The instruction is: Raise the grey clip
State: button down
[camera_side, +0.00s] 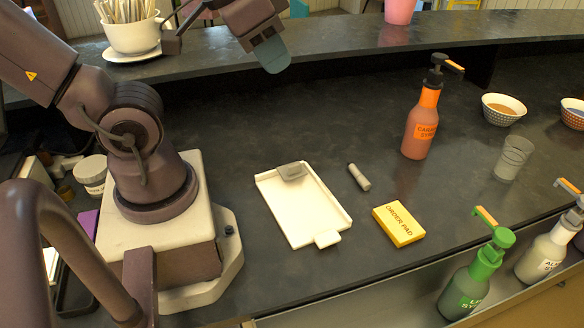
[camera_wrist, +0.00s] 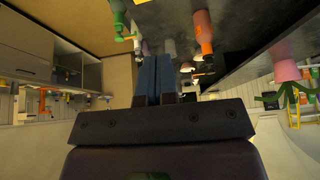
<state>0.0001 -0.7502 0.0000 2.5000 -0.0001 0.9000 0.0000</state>
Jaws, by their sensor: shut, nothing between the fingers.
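The grey clip (camera_side: 291,171) sits at the far end of a cream tray (camera_side: 310,213), over its far rim. The tray lies flat on the dark counter, with a small tab at its near end. My gripper (camera_side: 271,57) is raised well above the counter, behind and above the clip and apart from it. Its blue fingers also show in the wrist view (camera_wrist: 155,72), pressed together with nothing between them. The clip cannot be made out in the wrist view.
A small grey cylinder (camera_side: 359,177) and a yellow order pad (camera_side: 399,223) lie right of the tray. A caramel bottle (camera_side: 420,125), a glass (camera_side: 512,159) and a bowl (camera_side: 503,109) stand farther right. Green (camera_side: 474,284) and white (camera_side: 545,254) pump bottles stand along the near edge.

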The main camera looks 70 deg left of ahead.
jog(key=c, duration=1.5)
grip_release()
jog(key=shift+c, duration=0.2)
jog(key=o, duration=0.4)
jog(key=shift+w+a+f, duration=0.1)
jog(key=shift+a+f, duration=0.1)
jog(key=shift+f, duration=0.2)
jog(key=shift+c, duration=0.2)
jog(key=o, duration=0.5)
jog(key=a+f+g, duration=0.1)
jog(key=w+f+n+g, duration=0.1)
jog(key=f, duration=0.1)
jog(key=shift+w+a+f, duration=0.1)
jog(key=shift+w+a, duration=0.1)
jog(key=shift+a, duration=0.2)
jog(key=shift+c, duration=0.2)
jog(key=n+g, duration=0.4)
jog(key=n, duration=1.4)
send_near(294, 164)
jog(key=shift+n, duration=0.3)
notch_tip(294, 164, down, 10)
jog(key=shift+s+f, duration=0.1)
jog(key=shift+s, duration=0.05)
